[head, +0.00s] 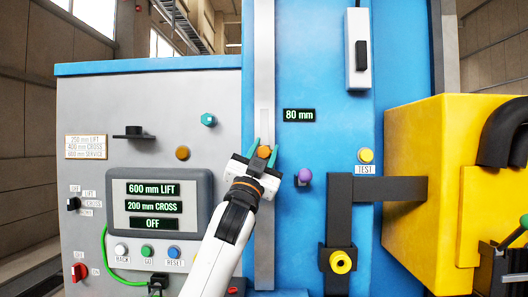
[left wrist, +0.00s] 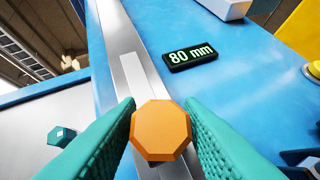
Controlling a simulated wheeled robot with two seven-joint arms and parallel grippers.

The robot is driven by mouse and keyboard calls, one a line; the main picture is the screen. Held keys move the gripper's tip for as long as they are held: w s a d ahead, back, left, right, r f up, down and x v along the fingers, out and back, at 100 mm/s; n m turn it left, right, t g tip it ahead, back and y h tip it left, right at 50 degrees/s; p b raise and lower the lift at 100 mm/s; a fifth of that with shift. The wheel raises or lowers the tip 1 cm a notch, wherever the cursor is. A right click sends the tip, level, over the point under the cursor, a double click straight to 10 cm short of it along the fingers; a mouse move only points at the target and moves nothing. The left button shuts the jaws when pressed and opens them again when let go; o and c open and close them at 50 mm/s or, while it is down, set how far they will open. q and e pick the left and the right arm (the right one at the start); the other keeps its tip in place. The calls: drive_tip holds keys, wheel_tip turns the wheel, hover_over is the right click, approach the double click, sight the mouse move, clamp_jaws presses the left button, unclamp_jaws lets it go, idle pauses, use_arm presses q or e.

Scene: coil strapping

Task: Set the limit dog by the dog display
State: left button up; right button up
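The limit dog, an orange eight-sided knob (head: 264,151), sits on the grey vertical rail (head: 264,60) of the blue column. In the left wrist view the knob (left wrist: 161,131) fills the space between my teal fingers. My left gripper (head: 262,153) is shut on it, one finger against each side. The dog display (head: 299,115) is up and right of the knob and reads 80 mm; it also shows in the left wrist view (left wrist: 191,56). My right gripper is not in view.
A grey cabinet on the left carries a screen (head: 154,206) reading 600 mm LIFT, 200 mm CROSS, OFF. A purple knob (head: 304,176) is close right of my gripper. A yellow TEST button (head: 365,155) and a yellow housing (head: 430,190) are further right.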

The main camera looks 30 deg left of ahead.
use_arm(q)
clamp_jaws()
wheel_tip(320, 180, up, 3)
drive_tip(key=shift+s+f, duration=0.1)
drive_tip(key=shift+f, duration=0.1)
drive_tip(key=shift+r, duration=0.3)
drive_tip(key=shift+o, duration=1)
unclamp_jaws()
drive_tip(key=shift+o, duration=1.2)
drive_tip(key=shift+w+d, duration=0.1)
drive_tip(key=shift+w, duration=0.1)
